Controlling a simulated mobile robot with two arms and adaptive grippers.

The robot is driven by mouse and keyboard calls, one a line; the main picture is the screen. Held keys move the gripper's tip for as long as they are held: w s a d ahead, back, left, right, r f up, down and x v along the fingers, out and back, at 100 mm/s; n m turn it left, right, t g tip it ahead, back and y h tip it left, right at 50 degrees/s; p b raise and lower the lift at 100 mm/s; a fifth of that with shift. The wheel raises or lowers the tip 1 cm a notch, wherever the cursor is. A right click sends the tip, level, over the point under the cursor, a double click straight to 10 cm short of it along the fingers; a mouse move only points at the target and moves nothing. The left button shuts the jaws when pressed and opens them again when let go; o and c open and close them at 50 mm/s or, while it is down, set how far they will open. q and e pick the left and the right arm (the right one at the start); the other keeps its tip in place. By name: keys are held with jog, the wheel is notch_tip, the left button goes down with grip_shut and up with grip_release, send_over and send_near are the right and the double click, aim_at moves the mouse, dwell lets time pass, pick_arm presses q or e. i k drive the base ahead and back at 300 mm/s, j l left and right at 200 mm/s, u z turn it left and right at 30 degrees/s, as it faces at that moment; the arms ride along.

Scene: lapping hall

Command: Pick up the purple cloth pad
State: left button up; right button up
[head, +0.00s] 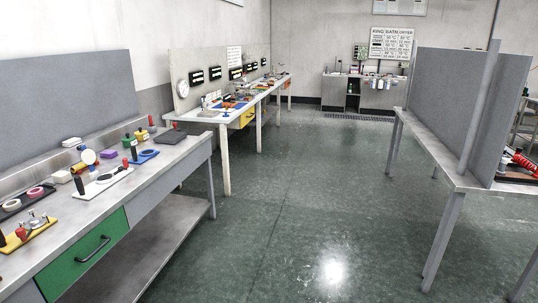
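A small purple block-shaped pad (109,154) lies on the grey workbench (178,160) at the left. It sits behind a white board that holds a round dark-rimmed piece and upright dark handles. Nothing covers the pad from this view. Neither of my grippers shows in the head view.
A green drawer (84,255) is below the bench top. The green floor (290,220) between the benches is clear.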

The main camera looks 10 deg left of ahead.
aim_at(109, 154)
jog(key=i+u, duration=0.15)
jog(key=i, duration=0.45)
jog(key=i+l+u, duration=0.2)
jog(key=i, duration=0.4)
jog(key=i+l+u, duration=0.15)
jog(key=i, duration=0.4)
jog(key=i+j+u, duration=0.1)
jog(key=i+u, duration=0.65)
jog(key=u, duration=0.25)
jog(key=i+l+u, duration=0.25)
jog(key=u, duration=0.2)
jog(key=i+l+u, duration=0.35)
jog(key=u, duration=0.15)
jog(key=i, duration=0.05)
